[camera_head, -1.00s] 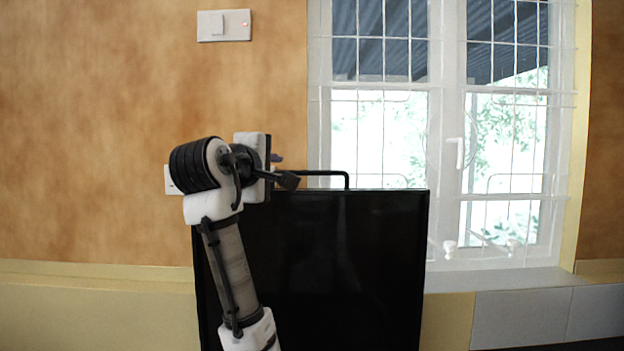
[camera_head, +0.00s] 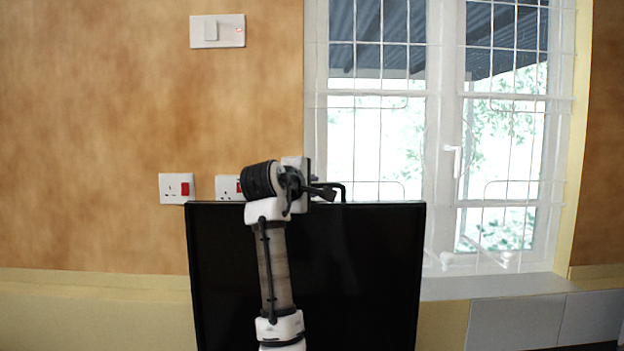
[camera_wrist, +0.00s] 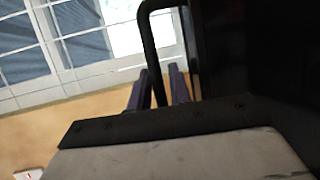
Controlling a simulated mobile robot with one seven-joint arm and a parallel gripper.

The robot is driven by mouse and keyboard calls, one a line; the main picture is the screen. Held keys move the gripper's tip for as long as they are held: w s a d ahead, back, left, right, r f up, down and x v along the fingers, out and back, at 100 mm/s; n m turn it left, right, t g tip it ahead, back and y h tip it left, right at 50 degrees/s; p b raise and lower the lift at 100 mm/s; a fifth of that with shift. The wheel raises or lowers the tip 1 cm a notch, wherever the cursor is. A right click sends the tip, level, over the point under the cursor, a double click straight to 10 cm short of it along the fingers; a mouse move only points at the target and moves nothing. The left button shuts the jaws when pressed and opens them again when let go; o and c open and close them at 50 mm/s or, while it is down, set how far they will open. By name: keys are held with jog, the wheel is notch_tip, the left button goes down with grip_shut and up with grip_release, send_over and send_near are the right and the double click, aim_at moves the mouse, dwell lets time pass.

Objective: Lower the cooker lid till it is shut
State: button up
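The cooker lid (camera_head: 370,275) is a large black panel standing raised in the middle of the head view. A black bar handle (camera_head: 343,190) sticks up at its top edge, mostly hidden behind my wrist. My gripper (camera_head: 322,190) is at this handle, its fingers hard to make out there. In the wrist view, the two dark purple fingers of my gripper (camera_wrist: 158,88) stand apart, with the handle bar (camera_wrist: 150,40) running down between them. A small gap shows beside the right finger; firm contact is not visible. The cooker body is out of view.
A barred window (camera_head: 450,150) is behind the lid at the right. Wall sockets (camera_head: 177,188) and a switch (camera_head: 217,31) are on the plywood-coloured wall at the left. A pale ledge (camera_head: 500,286) runs below the window.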

jog(key=shift+w+d+f, duration=0.1)
jog(key=shift+w+d, duration=0.05)
jog(key=shift+w, duration=0.25)
jog(key=shift+c, duration=0.3)
grip_shut()
jog(key=shift+s, duration=0.15)
